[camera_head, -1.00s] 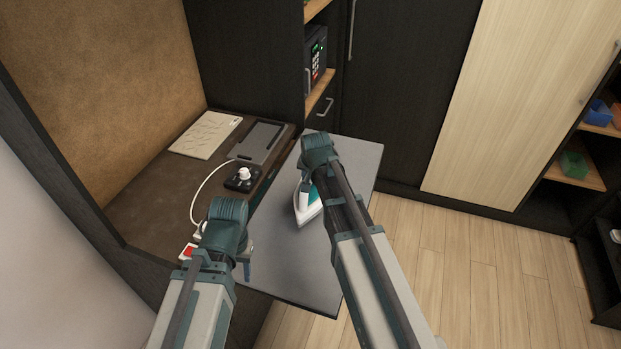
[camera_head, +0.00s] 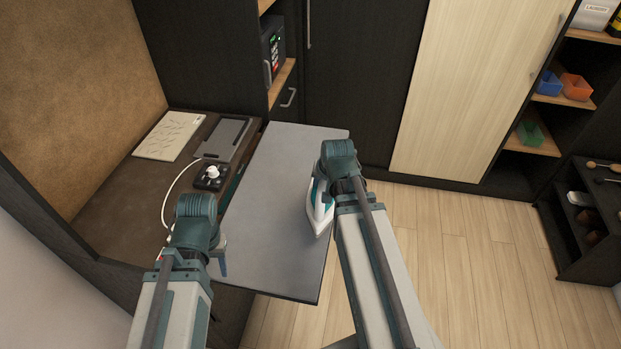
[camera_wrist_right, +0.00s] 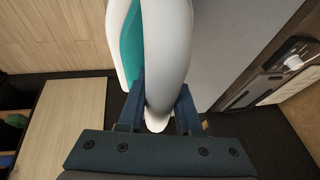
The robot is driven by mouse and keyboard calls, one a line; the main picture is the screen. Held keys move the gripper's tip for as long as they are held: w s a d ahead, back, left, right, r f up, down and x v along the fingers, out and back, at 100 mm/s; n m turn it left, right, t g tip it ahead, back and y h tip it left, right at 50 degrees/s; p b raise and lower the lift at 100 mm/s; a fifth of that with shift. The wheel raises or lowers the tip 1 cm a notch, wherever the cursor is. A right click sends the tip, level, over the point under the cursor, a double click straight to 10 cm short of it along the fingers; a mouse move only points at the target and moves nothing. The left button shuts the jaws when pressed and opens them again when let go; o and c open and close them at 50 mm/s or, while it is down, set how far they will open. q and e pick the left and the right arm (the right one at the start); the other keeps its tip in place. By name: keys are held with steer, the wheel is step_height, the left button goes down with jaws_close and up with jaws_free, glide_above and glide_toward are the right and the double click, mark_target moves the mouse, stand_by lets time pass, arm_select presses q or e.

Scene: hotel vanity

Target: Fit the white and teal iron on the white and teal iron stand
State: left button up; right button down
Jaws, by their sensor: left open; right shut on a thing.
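The white and teal iron (camera_head: 319,212) is near the right edge of the grey board in the head view, partly hidden by my right arm. It also shows in the right wrist view (camera_wrist_right: 172,45), its white body and teal side between the fingers. My right gripper (camera_wrist_right: 158,108) is shut on the iron. In the head view that gripper is mostly hidden behind its own arm. My left gripper (camera_head: 221,262) is open and empty near the board's left front edge. I cannot make out the white and teal iron stand in either view.
The grey board (camera_head: 265,215) is bare left of the iron. The brown counter beside it holds a grey tray (camera_head: 228,138), a pale panel (camera_head: 168,136), and a black box with a white knob (camera_head: 211,176) and cord. Open floor (camera_head: 435,250) and low shelves (camera_head: 590,215) lie right.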

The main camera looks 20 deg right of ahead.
steer(key=shift+s+d, duration=0.35)
steer(key=shift+s, duration=0.05)
steer(key=shift+r, duration=0.1)
steer(key=shift+r+p, duration=2)
steer(key=shift+p, duration=0.1)
steer(key=shift+w, duration=0.1)
